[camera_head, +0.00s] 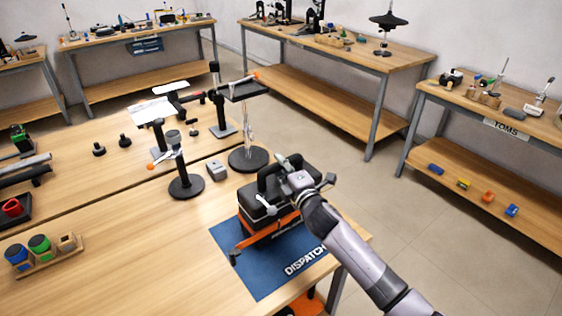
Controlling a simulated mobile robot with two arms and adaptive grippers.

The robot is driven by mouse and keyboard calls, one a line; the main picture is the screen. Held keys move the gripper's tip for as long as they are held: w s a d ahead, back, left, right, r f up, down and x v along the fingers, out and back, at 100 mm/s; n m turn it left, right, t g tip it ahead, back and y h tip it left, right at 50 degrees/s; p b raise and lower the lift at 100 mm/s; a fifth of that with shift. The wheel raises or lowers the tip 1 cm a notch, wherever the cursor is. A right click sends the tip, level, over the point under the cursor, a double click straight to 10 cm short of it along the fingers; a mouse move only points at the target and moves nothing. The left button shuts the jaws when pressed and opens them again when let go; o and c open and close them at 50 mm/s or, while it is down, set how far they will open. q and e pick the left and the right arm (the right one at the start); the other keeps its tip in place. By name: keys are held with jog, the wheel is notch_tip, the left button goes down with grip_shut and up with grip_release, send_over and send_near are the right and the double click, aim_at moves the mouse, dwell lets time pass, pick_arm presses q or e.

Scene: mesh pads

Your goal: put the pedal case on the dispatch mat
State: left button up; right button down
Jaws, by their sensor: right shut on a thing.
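The pedal case, a black box with a carrying handle (263,201), is over the back part of the blue dispatch mat (262,277). My right gripper (282,185) is shut on the case at its upper side, its arm coming in from the lower right. The gripper hides part of the case. I cannot tell whether the underside of the case touches the mat. An orange bar with a dark end (258,238) shows along the lower front of the case. The front of the mat and its DISPATCH lettering are bare. My left gripper is not in view.
Behind the mat stand a round-based stand (247,159), a small grey block (216,171) and another black-based stand (186,186). A wooden holder with coloured pots (45,257) is at the left. Bare tabletop lies left of the mat; the table's edge is close on its right.

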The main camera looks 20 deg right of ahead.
jog(key=shift+r, duration=0.2)
jog(key=c, duration=1.8)
grip_release()
jog(key=shift+f, duration=0.25)
jog(key=shift+c, duration=0.2)
jog(key=o, duration=0.4)
jog(key=shift+r, duration=0.15)
jog(key=s+d+b, duration=0.1)
jog(key=s+d, duration=0.1)
jog(key=s, duration=1)
jog(key=shift+b, duration=0.4)
